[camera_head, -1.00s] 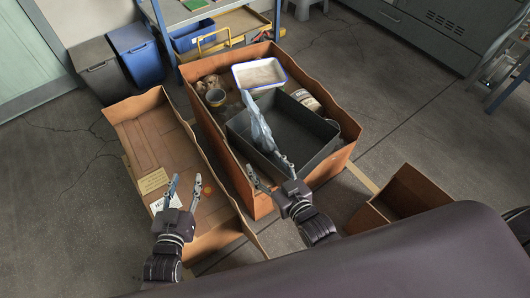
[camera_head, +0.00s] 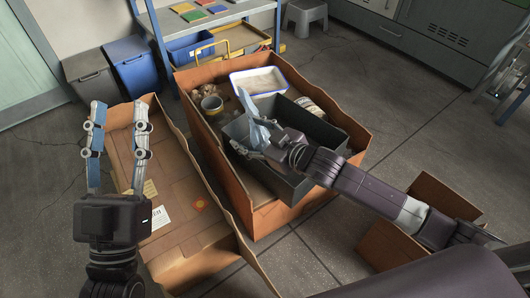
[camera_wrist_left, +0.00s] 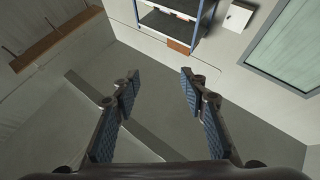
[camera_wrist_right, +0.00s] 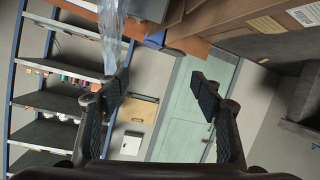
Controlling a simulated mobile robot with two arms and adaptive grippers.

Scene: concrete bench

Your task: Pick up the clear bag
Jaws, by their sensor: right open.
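The clear bag (camera_head: 256,127) is a crumpled, bluish see-through bag standing up in the dark grey bin (camera_head: 315,185). My right gripper (camera_head: 254,138) is open at the bag, reaching over the bin from the right. In the right wrist view the bag (camera_wrist_right: 110,38) hangs by the left finger of the gripper (camera_wrist_right: 160,77); the space between the fingers looks empty. Whether that finger touches the bag I cannot tell. My left gripper (camera_head: 119,105) is open and empty, raised over the left side, with its fingers also apart in the left wrist view (camera_wrist_left: 160,78).
A shallow open carton (camera_head: 185,265) lies at left. A small open box (camera_head: 385,248) stands under my right arm.

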